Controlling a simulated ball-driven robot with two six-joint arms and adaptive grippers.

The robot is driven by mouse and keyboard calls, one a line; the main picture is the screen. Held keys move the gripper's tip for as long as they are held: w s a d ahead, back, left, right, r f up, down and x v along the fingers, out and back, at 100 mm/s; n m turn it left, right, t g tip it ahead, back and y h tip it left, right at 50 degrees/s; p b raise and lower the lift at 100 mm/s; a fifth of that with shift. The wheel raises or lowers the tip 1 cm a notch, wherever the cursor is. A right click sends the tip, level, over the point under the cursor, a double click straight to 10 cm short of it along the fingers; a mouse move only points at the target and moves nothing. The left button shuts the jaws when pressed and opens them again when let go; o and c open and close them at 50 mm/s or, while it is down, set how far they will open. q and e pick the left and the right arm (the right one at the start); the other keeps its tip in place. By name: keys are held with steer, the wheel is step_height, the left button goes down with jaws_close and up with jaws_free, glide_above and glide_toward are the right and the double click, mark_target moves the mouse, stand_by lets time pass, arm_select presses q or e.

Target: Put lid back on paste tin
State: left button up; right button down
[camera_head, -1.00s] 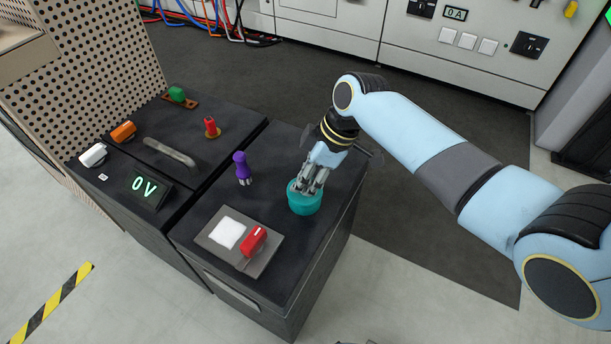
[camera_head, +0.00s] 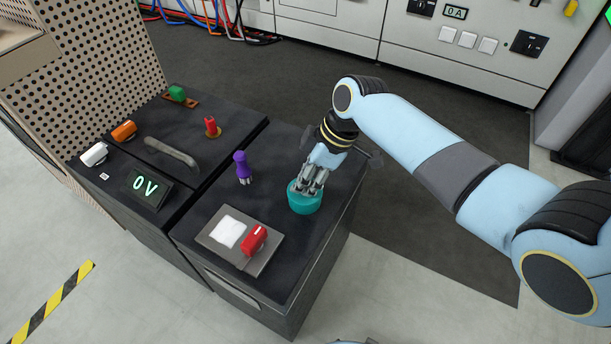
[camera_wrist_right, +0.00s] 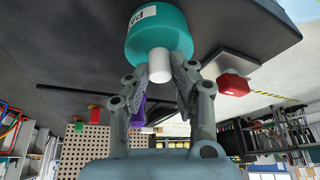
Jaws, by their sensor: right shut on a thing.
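The teal paste tin (camera_head: 305,205) stands upright on the right-hand black cabinet, near its right edge. In the right wrist view the tin (camera_wrist_right: 160,28) shows part of a white label with dark letters. A white knob (camera_wrist_right: 159,62) stands out from its teal top, which looks like the lid. My right gripper (camera_head: 314,183) points down at the tin from above. Its fingers (camera_wrist_right: 161,75) are shut on the white knob. The lid looks seated on the tin, but I cannot make out a seam or gap between them. My left gripper is not in view.
A purple tool (camera_head: 242,168) stands to the left of the tin. A grey plate (camera_head: 217,241) with a white pad and red switch (camera_head: 254,240) lies in front. The left cabinet carries a handle (camera_head: 172,158) and a 0V display (camera_head: 150,190).

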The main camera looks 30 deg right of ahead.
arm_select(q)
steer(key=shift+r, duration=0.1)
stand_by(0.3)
arm_select(e)
steer(key=c, duration=0.6)
jaws_free()
step_height(320, 180, up, 7)
steer(key=p, duration=0.7)
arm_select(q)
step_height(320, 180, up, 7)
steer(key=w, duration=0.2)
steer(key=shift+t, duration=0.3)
arm_select(e)
jaws_close()
